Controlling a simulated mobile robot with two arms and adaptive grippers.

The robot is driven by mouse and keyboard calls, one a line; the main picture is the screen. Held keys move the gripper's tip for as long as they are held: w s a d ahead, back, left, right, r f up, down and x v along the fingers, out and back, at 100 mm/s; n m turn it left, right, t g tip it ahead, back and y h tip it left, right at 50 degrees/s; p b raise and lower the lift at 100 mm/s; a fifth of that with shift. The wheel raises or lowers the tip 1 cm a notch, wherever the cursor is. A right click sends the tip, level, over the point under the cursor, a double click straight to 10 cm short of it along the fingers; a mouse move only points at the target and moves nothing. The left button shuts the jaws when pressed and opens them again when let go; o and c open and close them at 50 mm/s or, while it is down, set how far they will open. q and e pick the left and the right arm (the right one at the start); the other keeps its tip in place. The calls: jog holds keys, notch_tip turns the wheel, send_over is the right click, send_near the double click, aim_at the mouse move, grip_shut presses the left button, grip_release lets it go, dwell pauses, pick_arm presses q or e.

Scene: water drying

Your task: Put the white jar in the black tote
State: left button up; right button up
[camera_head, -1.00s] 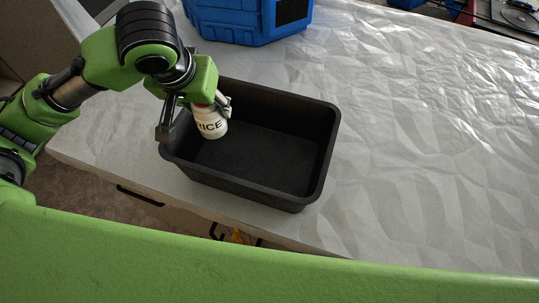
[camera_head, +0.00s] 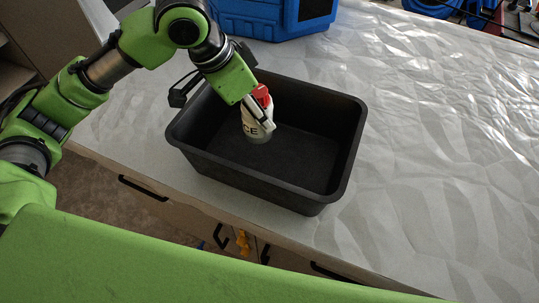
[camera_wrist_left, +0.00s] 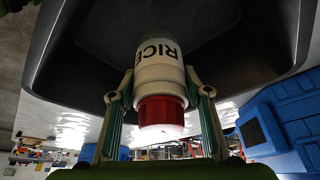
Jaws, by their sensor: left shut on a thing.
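The white jar (camera_head: 257,122) has a red lid and black lettering. My left gripper (camera_head: 262,112) is shut on it, and the jar hangs upright or slightly tilted inside the opening of the black tote (camera_head: 345,150). In the left wrist view the jar (camera_wrist_left: 158,70) reads "RICE" and sits between both fingers of the gripper (camera_wrist_left: 160,100), with the tote (camera_wrist_left: 65,50) beyond it. I cannot tell whether the jar's base touches the tote floor. The tote otherwise looks empty. My right gripper is not in view.
A blue case (camera_head: 265,18) stands behind the tote. The tote rests on a pale, crinkled tabletop (camera_head: 430,150) near its front edge, above drawers with black handles (camera_head: 143,188). The table to the right of the tote is clear.

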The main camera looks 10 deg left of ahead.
pick_arm(q)
jog(key=m, duration=0.1)
jog(key=d+m, duration=0.1)
jog(key=d+r+m+g, duration=0.1)
jog(key=shift+w+d+h, duration=0.2)
jog(key=shift+w+h, duration=0.1)
jog(key=shift+f, duration=0.15)
jog(key=p, duration=0.1)
send_over(269, 156)
notch_tip(269, 156, down, 10)
jog(key=shift+r, duration=0.2)
jog(key=shift+f, duration=0.1)
jog(key=o, duration=1.6)
jog(key=shift+c, duration=0.2)
jog(key=b+v, duration=0.1)
jog(key=v, duration=1.1)
